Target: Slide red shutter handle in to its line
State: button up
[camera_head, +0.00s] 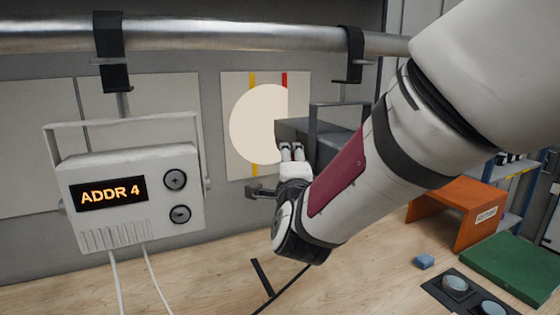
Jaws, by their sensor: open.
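The panel (239,171) on the back wall has a yellow vertical line (253,79) and a red vertical line (284,79). A dark grey lamp housing (330,115) hangs before the panel's right side, partly behind my arm. My gripper (291,150) is at the housing's lower left, with its fingers up and open. A small patch of red shows between the fingers; it may be the red shutter handle, mostly hidden. I cannot tell whether the fingers touch it.
A grey control box (130,225) reading "ADDR 4" hangs at left from a metal pipe (230,38) with black clamps. The wooden bench (210,275) is mostly clear in front.

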jog(key=shift+w, duration=1.6)
grip_shut()
